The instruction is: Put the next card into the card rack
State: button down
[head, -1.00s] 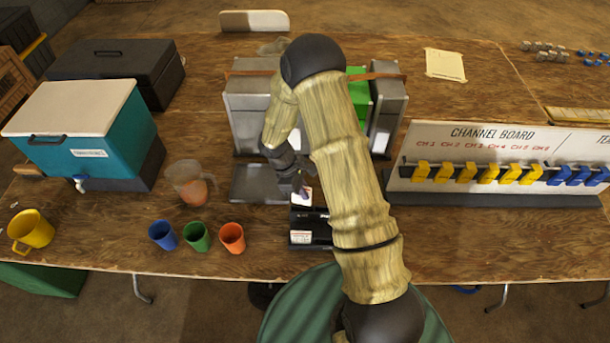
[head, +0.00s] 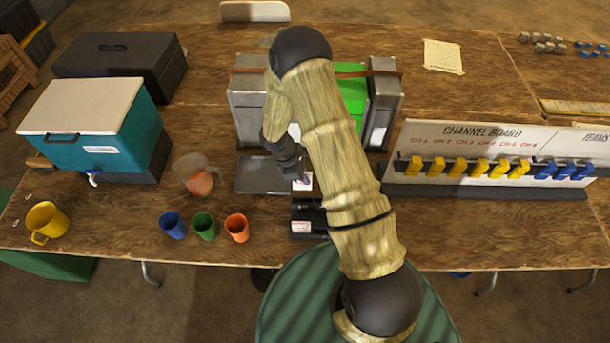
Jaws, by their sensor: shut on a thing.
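The card rack (head: 302,228) is a small black holder with a white label, near the table's front edge. My arm covers its right part. My gripper (head: 297,179) points down just behind the rack, above the front right corner of a grey tray. It is shut on a small white card (head: 304,184), of which only a little shows. The card is close to the rack's back edge. I cannot tell whether they touch.
Blue (head: 173,225), green (head: 204,226) and orange cups (head: 237,228) stand left of the rack. A clear jug (head: 197,177) stands behind them. The grey tray (head: 252,176) and metal housings (head: 382,105) lie behind. The channel board (head: 480,150) stands at right.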

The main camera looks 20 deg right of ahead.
aim_at(302, 189)
jog(key=shift+f+b, duration=3.35)
jog(key=shift+f, duration=1.4)
jog(key=c, duration=1.5)
grip_release()
jog(key=b+v, duration=0.3)
jog(key=v, duration=1.4)
jog(key=shift+r, duration=0.25)
jog(key=shift+w, duration=0.1)
